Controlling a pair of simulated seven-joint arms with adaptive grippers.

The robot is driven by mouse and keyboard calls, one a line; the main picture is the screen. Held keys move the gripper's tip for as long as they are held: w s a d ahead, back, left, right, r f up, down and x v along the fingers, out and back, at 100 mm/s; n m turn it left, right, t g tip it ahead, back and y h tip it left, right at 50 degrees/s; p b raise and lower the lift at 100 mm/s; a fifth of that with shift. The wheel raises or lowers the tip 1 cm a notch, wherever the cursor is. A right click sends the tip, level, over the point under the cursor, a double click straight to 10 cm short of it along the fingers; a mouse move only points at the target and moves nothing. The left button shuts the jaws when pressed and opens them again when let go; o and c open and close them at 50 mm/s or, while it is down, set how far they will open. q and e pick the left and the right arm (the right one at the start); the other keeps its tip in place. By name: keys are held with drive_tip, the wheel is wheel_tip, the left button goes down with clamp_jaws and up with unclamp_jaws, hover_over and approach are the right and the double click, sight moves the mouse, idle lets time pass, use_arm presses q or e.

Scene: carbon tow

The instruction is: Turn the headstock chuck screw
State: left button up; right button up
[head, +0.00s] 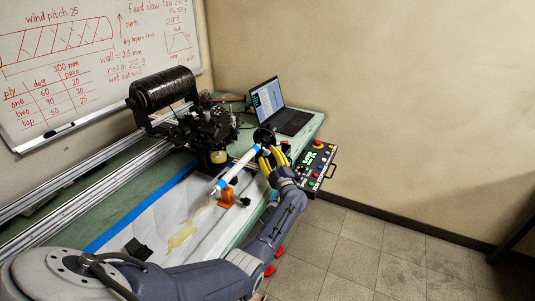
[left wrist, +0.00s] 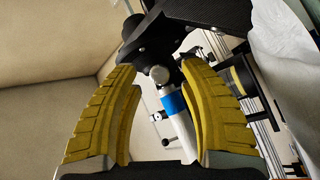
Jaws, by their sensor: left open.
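The headstock chuck (head: 264,136) is a dark round part at the far end of a white tube with blue bands (head: 237,168). In the left wrist view the black chuck (left wrist: 150,38) is at the top, and a rounded grey screw head (left wrist: 159,75) shows in front of it. My left gripper (head: 270,157) has yellow ribbed fingers and is at the chuck end of the tube. In the left wrist view its fingers (left wrist: 158,80) are open on either side of the screw head, with gaps visible. Contact cannot be told. My right gripper is not in view.
A control box with buttons (head: 316,166) stands just right of my left gripper. A laptop (head: 278,108) is behind, on the green bench (head: 312,125). A black tow spool (head: 162,89) and carriage (head: 208,127) stand left. An orange bracket (head: 227,197) is below the tube.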

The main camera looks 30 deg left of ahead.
use_arm(q)
drive_tip(key=shift+x, duration=0.9)
drive_tip(key=shift+c, duration=0.2)
clamp_jaws()
